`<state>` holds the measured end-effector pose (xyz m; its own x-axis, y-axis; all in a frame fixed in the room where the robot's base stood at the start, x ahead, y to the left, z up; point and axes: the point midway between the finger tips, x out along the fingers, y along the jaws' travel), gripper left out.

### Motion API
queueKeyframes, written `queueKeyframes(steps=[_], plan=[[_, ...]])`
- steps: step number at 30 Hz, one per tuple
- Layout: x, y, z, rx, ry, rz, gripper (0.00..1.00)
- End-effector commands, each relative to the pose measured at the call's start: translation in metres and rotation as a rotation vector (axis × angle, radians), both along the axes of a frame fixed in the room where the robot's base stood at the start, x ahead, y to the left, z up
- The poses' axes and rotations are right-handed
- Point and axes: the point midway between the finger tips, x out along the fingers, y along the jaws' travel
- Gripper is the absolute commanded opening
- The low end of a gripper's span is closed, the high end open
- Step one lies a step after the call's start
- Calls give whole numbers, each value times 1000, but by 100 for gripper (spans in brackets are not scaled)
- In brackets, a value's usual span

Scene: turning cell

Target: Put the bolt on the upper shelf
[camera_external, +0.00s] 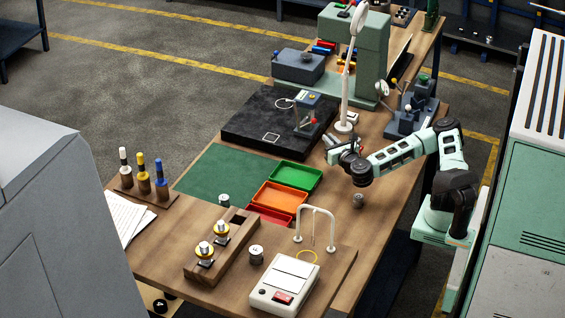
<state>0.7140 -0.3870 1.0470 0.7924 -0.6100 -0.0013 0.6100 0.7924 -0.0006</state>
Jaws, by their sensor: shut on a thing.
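My gripper (335,146) is over the middle of the workbench (190,262), beside the base of the white lamp stand. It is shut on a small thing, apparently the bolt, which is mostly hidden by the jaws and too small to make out. My arm reaches in from the right side of the bench. No shelf clearly marked as the upper one can be made out in this view.
Green, orange and red trays (273,195) lie left of my gripper, and a black surface plate (250,125) lies beyond them. A lamp stand (347,95) rises close by. A grey knurled piece (359,201) stands in front. A white scale (285,283) is nearer the front.

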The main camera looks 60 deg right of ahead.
Motion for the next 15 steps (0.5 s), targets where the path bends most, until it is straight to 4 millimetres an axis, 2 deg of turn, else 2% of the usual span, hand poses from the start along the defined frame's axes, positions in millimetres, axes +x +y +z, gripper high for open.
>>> queueKeyframes(steps=[7, 15], plan=[[0, 1, -30, 1, -1, 1, 0], [0, 1, -34, 0, -2, 2, 0]])
